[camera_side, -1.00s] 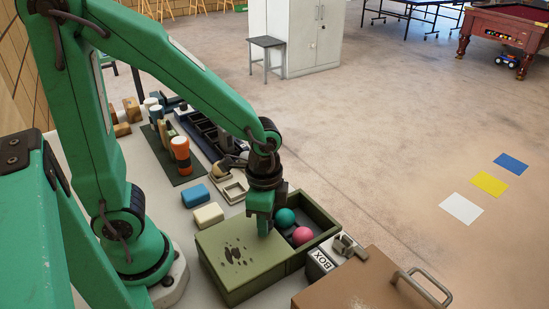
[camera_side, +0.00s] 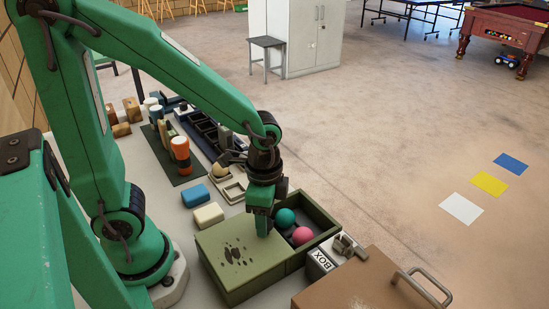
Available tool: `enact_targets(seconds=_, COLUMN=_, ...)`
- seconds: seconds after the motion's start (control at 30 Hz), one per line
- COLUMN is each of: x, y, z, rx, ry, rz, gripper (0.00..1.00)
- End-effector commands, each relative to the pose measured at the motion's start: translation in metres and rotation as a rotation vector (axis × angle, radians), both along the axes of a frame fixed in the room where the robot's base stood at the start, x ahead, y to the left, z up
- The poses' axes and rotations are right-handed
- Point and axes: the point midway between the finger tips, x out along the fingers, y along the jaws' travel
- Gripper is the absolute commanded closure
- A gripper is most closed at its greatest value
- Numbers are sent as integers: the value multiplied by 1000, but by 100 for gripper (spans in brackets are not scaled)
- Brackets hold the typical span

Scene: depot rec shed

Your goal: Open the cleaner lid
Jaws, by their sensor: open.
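The cleaner is a low olive-green box (camera_side: 325,222) on the table, lower middle of the side view. A flat lighter green lid (camera_side: 228,270) with dark smudge marks covers its left part. The right part is uncovered and holds a teal ball (camera_side: 284,218) and a pink ball (camera_side: 301,236). My gripper (camera_side: 263,233) points down at the lid's right end, beside the teal ball. Its jaws are open, though seen nearly edge-on. I cannot tell whether the fingertips touch the lid.
A blue block (camera_side: 194,196) and a cream block (camera_side: 208,215) lie left of the box. A white container marked BOX (camera_side: 322,264) and a brown case (camera_side: 365,290) with a metal handle stand to the right. An orange-and-white cylinder (camera_side: 181,155) stands behind on a dark mat.

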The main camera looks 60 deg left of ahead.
Motion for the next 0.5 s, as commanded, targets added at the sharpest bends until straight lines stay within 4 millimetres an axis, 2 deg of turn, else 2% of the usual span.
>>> enact_targets(seconds=0.5, x=1, y=0, z=59, rx=-1, ry=-6, rz=0, gripper=46)
